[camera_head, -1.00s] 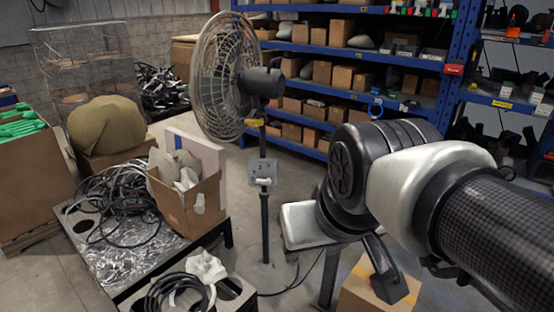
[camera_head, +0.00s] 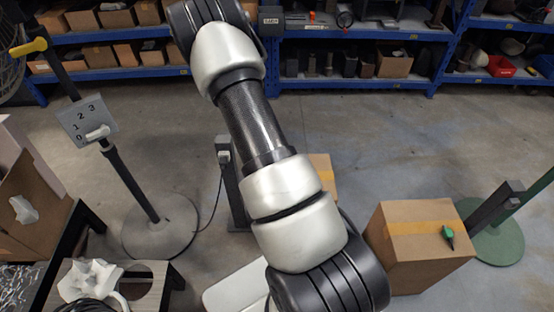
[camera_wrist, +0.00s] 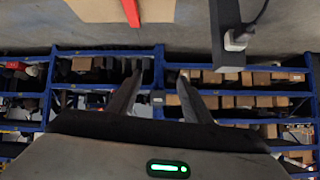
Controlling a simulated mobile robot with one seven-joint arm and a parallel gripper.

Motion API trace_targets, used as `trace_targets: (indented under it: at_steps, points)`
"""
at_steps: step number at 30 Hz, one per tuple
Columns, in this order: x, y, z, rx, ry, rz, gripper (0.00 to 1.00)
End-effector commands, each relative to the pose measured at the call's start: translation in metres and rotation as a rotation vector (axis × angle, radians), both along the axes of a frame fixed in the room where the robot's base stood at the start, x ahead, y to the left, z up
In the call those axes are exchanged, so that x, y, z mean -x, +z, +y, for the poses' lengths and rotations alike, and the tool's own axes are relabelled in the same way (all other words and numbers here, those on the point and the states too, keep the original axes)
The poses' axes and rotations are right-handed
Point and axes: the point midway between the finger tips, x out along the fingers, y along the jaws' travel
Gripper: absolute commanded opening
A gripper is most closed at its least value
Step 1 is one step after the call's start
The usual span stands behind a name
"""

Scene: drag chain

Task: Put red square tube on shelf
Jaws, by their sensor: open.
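A narrow red bar (camera_wrist: 131,12), which looks like the red square tube, shows at the top edge of the wrist view. It overlaps a cardboard surface, and its upper part is cut off. I cannot make it out in the head view. The blue shelf (camera_head: 360,34) stands along the back in the head view; its blue frame (camera_wrist: 160,60) also spans the wrist view. My gripper (camera_wrist: 160,84) is open and empty in the wrist view, its fingertips apart, with the red bar beyond them. My gripper is out of the head view.
A taped cardboard box (camera_head: 420,245) with a small green-handled item stands right. Another box (camera_head: 322,172) is partly behind my arm. Open floor lies before the shelf.

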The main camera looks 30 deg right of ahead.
Motion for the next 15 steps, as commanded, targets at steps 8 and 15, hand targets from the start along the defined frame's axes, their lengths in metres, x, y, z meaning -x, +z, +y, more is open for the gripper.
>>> trace_targets:
  at_steps: [8,15]
  points:
    - [0.072,-0.128,-0.036,0.159,0.029,-0.082,0.45]
    - [0.096,-0.152,-0.040,0.205,0.070,-0.123,0.45]
